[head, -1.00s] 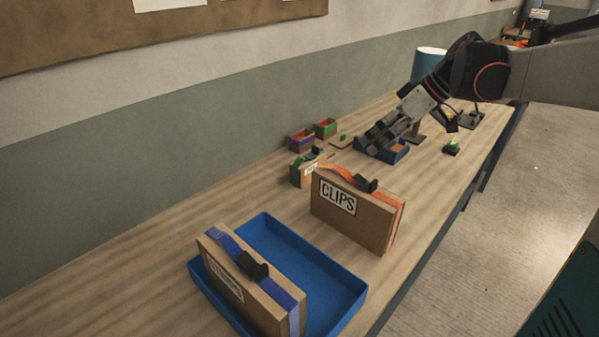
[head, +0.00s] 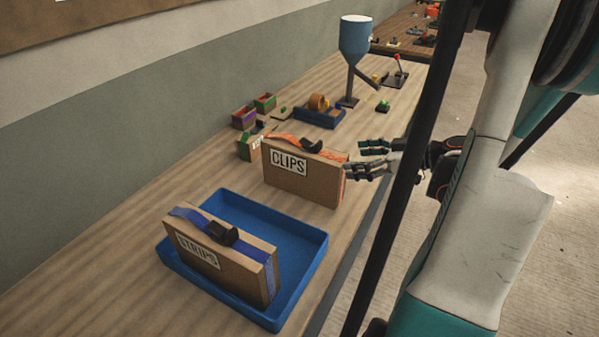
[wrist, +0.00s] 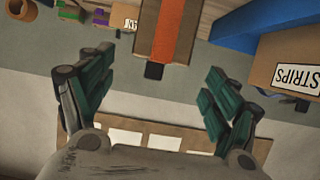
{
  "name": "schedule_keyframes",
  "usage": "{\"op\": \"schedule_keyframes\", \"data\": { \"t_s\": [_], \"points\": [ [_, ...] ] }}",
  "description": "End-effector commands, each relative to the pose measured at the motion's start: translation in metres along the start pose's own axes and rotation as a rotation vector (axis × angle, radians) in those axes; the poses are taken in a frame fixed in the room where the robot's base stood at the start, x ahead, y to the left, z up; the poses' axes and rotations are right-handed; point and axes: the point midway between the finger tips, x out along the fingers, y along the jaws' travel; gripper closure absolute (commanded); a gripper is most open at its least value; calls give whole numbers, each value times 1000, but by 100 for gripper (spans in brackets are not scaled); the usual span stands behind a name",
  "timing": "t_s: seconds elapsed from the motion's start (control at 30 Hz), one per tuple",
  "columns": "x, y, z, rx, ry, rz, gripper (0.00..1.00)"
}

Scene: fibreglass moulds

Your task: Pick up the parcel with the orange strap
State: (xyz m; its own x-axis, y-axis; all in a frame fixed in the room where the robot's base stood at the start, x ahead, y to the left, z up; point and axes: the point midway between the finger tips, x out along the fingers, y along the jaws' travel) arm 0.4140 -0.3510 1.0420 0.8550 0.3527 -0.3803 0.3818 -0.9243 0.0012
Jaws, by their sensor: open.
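The parcel with the orange strap (head: 300,184) is a brown box labelled CLIPS, standing upright on the bench, with a black handle (head: 311,146) on top. My gripper (head: 360,159) is at its right end in the head view, with its fingers spread and nothing between them. In the wrist view the parcel (wrist: 145,30) and its orange strap are at the top centre, ahead of the open fingers (wrist: 156,75). I cannot tell whether a finger touches the box.
A blue tray (head: 305,284) in front holds a brown STRIPS box (head: 225,272) with a blue strap. A smaller green-strapped box (head: 248,149) stands behind the parcel at left. Small bins, a blue tray and a blue hopper (head: 354,42) are farther back.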

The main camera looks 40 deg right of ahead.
Motion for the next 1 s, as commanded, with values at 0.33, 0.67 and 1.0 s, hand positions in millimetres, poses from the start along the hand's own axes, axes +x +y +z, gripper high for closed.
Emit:
{"op": "schedule_keyframes", "data": {
  "t_s": [0.33, 0.67, 1.0],
  "points": [
    [59, -1, 1, 0, -2, -2, 18],
    [90, -1, -2, -1, -2, -5, 18],
    [117, 0, -5, 1, -2, -2, 18]
  ]
}}
